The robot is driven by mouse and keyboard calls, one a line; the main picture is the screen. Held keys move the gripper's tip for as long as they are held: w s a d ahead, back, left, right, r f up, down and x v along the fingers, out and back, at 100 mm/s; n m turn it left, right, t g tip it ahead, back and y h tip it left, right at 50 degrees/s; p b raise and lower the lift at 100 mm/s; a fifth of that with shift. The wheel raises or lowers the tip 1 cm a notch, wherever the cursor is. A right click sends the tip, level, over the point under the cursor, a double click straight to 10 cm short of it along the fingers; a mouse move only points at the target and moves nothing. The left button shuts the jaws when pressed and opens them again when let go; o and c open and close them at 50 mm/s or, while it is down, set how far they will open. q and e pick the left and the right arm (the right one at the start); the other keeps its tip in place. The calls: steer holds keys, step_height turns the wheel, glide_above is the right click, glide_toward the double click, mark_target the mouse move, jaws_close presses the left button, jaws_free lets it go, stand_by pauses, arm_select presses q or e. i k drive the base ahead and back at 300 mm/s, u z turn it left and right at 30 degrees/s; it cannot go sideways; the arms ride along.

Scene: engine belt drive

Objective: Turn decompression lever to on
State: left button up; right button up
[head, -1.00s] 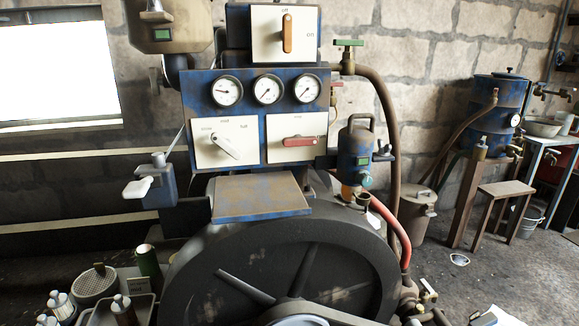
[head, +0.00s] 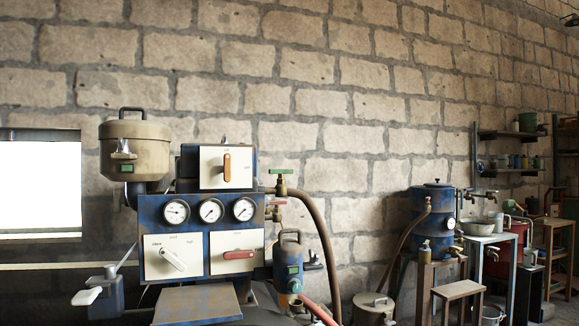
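No label for a decompression lever can be read, so I cannot tell which control it is. In the head view, an orange-brown lever (head: 227,167) stands upright on the top white plate, pointing at a small label that looks like "off". Below the gauges, a white lever (head: 173,259) slants down to the right on the left plate. A red lever (head: 239,254) lies horizontal on the right plate. A white-handled crank or lever (head: 87,296) sticks out left of the blue panel (head: 196,192). Neither gripper is in view.
Three round gauges (head: 210,210) sit across the panel. A beige tank (head: 134,151) stands at its upper left, and a green-handled valve (head: 283,173) with a brown pipe (head: 318,222) at its right. A wooden stool (head: 457,291) and blue drum (head: 432,208) stand farther right.

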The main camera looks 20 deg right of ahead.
mark_target(227, 157)
steer(key=z, duration=0.75)
steer(key=i, duration=0.75)
steer(key=u, duration=1.35)
